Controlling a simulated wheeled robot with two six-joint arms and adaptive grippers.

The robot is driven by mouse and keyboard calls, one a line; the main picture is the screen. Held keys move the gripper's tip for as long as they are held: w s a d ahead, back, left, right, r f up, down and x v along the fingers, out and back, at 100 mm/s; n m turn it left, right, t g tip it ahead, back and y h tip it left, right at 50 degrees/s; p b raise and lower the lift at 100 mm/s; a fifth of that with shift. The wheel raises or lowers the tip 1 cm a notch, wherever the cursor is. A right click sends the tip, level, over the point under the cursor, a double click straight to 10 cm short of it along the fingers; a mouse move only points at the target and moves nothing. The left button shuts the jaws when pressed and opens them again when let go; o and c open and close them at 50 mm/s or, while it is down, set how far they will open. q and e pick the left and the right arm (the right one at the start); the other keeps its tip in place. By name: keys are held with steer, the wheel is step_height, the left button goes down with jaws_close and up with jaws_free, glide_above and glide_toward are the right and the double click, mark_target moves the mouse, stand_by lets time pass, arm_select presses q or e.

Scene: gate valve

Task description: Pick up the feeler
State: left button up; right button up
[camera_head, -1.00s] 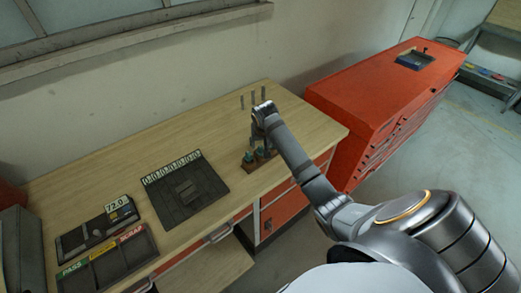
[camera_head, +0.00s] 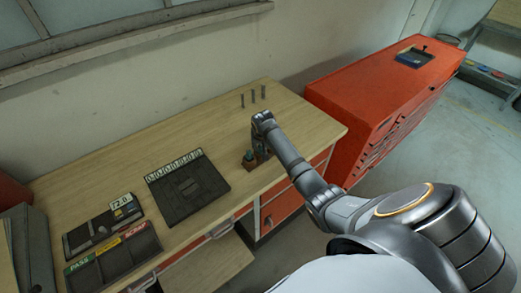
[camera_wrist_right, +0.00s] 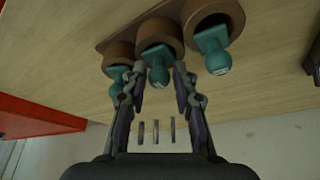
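Several teal-handled tools, which I take to be feelers, sit in a brown holder with round sockets at the front right of the workbench. In the right wrist view there are three: the middle feeler (camera_wrist_right: 159,68), the right feeler (camera_wrist_right: 214,55) and the left one (camera_wrist_right: 117,74), partly behind a finger. The brown holder (camera_head: 248,164) is partly hidden by my arm in the head view. My right gripper (camera_wrist_right: 160,82) is open, its fingertips on either side of the middle handle with gaps showing. In the head view my right gripper (camera_head: 259,151) is over the holder. My left gripper is not in view.
Three grey pins (camera_head: 253,97) stand at the back of the wooden bench (camera_head: 110,165). A dark mat (camera_head: 188,205) with a numbered strip lies mid-bench. A labelled tray (camera_head: 115,262) and a 72.0 display (camera_head: 122,202) are front left. A red cabinet (camera_head: 350,90) stands right.

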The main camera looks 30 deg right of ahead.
steer(key=shift+f, duration=0.1)
jaws_close()
steer(key=shift+s, duration=0.1)
